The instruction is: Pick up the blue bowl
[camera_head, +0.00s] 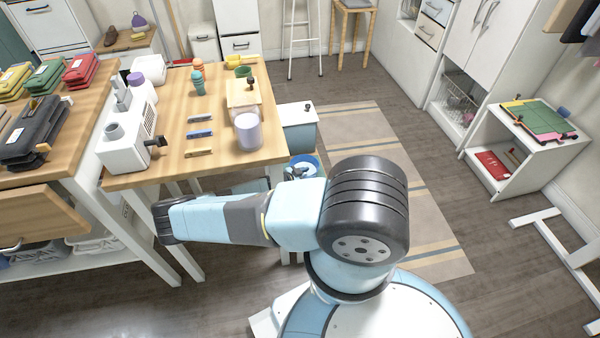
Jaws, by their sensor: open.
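A round blue container (314,160), which may be the blue bowl, shows just beyond my arm, off the right front corner of the wooden table. Its near side is hidden by my arm. Small pale and dark parts show at its opening; I cannot tell what they are. My arm stretches left across the middle of the view to a dark joint cover. My gripper's jaws cannot be made out; the end of the arm is hidden behind my own links.
The wooden table (215,105) holds a white machine (125,140), a pale cup (248,131), several small tools and a green bowl (243,71). A white-and-blue bin (299,135) stands beside it. The striped rug (400,150) is clear. A low white shelf (540,155) stands right.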

